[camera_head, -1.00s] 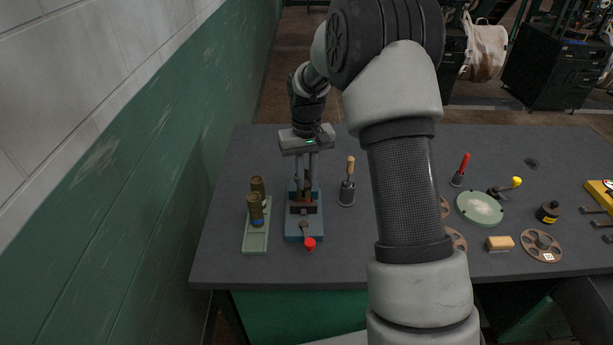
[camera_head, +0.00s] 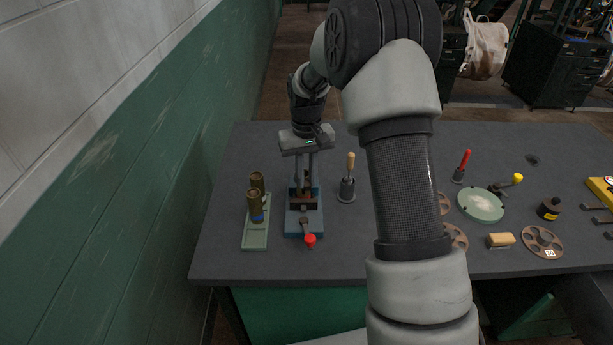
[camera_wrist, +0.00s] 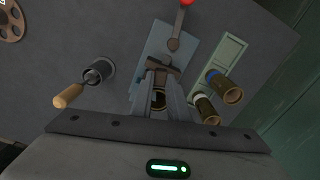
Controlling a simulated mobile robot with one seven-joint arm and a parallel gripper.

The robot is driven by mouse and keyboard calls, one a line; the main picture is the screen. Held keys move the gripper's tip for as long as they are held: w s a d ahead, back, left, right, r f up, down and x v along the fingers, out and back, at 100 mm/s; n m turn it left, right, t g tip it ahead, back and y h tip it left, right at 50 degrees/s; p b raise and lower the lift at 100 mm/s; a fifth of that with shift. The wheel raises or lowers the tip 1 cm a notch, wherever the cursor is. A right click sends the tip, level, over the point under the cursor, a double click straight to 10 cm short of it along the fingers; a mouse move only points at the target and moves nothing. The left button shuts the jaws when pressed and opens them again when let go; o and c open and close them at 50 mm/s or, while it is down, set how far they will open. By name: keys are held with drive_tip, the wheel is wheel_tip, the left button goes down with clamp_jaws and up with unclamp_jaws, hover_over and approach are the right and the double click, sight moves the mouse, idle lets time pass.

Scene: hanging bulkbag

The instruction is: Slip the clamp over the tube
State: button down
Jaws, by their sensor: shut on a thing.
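My gripper (camera_head: 306,183) points down over a blue fixture (camera_head: 290,226) with a dark brown block and a lever ending in a red knob (camera_head: 310,240). In the wrist view the fingers (camera_wrist: 161,88) are shut on a brass-rimmed, round tube-like piece (camera_wrist: 158,98), seen end-on. The fingers hide most of it, and I cannot tell whether it touches the fixture. Two brown tubes stand on a pale green tray (camera_head: 256,239) left of the fixture: one with a blue band (camera_wrist: 222,86) and one with a pale band (camera_wrist: 206,108). I cannot pick out the clamp with certainty.
A wooden-handled tool stands in a grey holder (camera_head: 346,190) close to the right of the fixture. Further right are a round green dish (camera_head: 480,206), a brush block (camera_head: 501,240) and brown wheels (camera_head: 542,241). A green wall (camera_head: 100,215) runs along the left.

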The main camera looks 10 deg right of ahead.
drive_tip(key=shift+w+f, duration=0.15)
drive_tip(key=c, duration=1.6)
unclamp_jaws()
drive_tip(key=shift+r+p, duration=0.55)
drive_tip(key=shift+r, duration=8.15)
